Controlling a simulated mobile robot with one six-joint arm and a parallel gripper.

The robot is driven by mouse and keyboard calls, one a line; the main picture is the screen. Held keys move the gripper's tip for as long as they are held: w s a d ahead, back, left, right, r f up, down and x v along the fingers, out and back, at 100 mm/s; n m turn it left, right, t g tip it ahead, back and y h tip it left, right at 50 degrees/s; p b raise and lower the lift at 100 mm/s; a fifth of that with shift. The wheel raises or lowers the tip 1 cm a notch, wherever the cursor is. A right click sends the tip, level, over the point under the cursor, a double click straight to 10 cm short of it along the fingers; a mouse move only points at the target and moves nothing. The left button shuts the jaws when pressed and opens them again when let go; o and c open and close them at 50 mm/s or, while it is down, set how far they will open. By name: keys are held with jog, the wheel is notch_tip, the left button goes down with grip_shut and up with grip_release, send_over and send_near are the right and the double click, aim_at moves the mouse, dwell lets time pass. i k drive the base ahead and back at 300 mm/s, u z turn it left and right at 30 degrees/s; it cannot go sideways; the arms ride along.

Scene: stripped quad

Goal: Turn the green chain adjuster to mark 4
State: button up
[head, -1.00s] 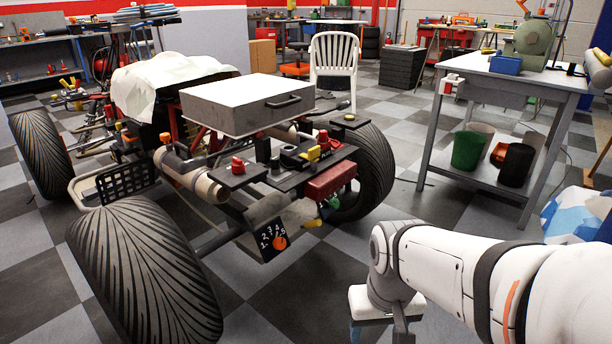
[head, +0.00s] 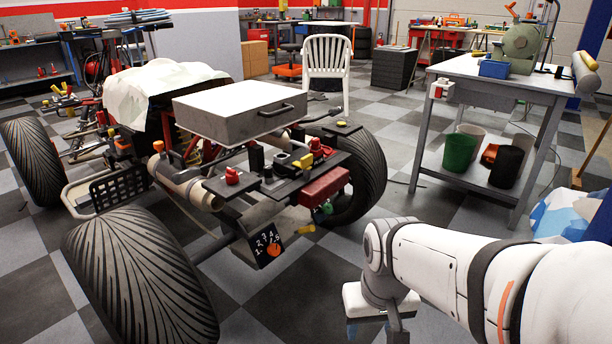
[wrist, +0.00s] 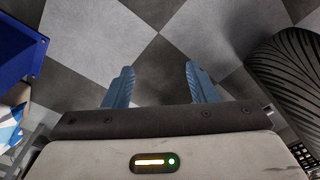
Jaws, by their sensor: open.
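A small green part (head: 324,208), perhaps the green chain adjuster, shows low at the quad's rear, under a red box. It is too small to read its setting. Left of it, a dark plate (head: 265,240) carries white numerals that look like 1 to 5, with an orange knob (head: 275,249) at its lower right. My gripper (wrist: 160,84) is open and empty, its two blue fingers apart over the checkered floor. In the head view it hangs at the bottom edge, right of and nearer than the quad, fingertips cut off. The wrist view shows no green part.
The stripped quad (head: 240,185) fills the left, with a large rear tyre (head: 135,275) near me and another (head: 365,175) behind the green part. A grey workbench (head: 480,88) stands at right. Checkered floor between quad and bench is clear.

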aim_at(326, 208)
jog(key=u, duration=2)
jog(key=k, duration=0.85)
jog(key=z, duration=1.6)
jog(key=i, duration=1)
jog(key=z, duration=0.1)
